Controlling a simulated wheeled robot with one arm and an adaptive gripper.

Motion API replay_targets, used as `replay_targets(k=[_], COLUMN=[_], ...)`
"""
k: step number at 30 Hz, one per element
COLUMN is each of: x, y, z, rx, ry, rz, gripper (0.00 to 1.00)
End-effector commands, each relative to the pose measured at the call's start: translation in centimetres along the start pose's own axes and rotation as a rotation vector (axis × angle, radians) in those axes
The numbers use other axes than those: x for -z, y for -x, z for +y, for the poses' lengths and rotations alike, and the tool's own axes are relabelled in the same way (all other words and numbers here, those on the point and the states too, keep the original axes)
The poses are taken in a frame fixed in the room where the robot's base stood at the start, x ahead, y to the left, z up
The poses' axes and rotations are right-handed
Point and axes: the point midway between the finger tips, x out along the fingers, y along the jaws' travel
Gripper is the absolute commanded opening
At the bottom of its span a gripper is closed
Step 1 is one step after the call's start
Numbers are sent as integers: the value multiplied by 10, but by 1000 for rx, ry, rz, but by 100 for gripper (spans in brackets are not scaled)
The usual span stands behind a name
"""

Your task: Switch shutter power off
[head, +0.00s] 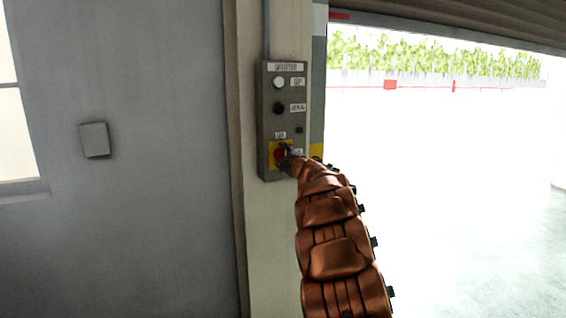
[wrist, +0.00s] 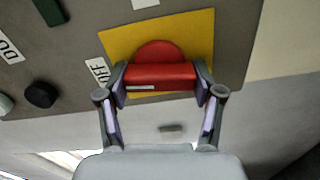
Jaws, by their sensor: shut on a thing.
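The shutter's power switch is a red rotary knob (wrist: 158,76) on a yellow plate (wrist: 192,30), low on the grey control box. It also shows as a red knob (head: 281,154) in the head view, partly hidden by my arm's end. My gripper (wrist: 161,84) is shut on the knob's raised handle, one finger at each end. In the wrist view the handle lies across the picture, with a white mark on its left half. The OFF label (wrist: 98,70) stands just left of the plate, on the side of that mark.
The box (head: 268,105) also carries a white UP button (head: 279,82) and a black button (head: 279,108) above the knob. It hangs on a narrow pillar (head: 268,240). A rolled shutter (head: 480,18) tops the bright open doorway at right.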

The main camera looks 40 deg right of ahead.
Motion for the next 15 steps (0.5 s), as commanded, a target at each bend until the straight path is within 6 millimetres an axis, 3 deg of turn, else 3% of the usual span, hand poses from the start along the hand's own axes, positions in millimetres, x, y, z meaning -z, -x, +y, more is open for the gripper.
replay_targets(k=[15], x=[0], y=[0], z=[-3], rx=[4], ry=[169], rz=[1], gripper=[31])
